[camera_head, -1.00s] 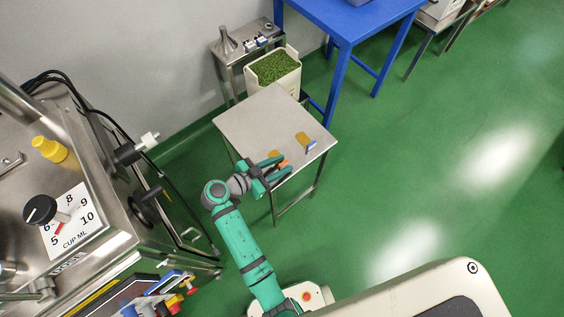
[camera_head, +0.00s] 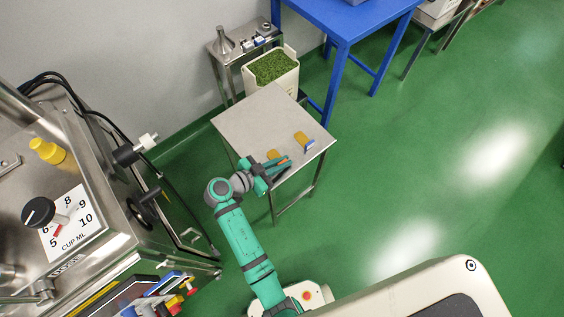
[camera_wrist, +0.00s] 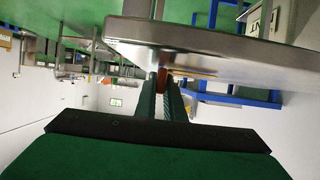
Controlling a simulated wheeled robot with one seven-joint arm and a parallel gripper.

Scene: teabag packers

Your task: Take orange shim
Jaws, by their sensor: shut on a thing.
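The orange shim (camera_head: 284,160) is a small orange piece between the fingers of my gripper (camera_head: 280,166), over the front edge of the small steel table (camera_head: 252,124). My gripper is shut on it. In the wrist view my gripper (camera_wrist: 167,95) has its fingers close together, with a reddish-orange bit of the shim (camera_wrist: 163,78) showing between them, beside the table edge (camera_wrist: 215,55). Most of the shim is hidden by the fingers.
A tan piece (camera_head: 272,154) lies beside my gripper, and another with a blue part (camera_head: 304,139) lies to its right. A bin of green granules (camera_head: 272,68) stands behind the table. A blue table (camera_head: 345,25) is at the back. A steel machine (camera_head: 100,190) is at left.

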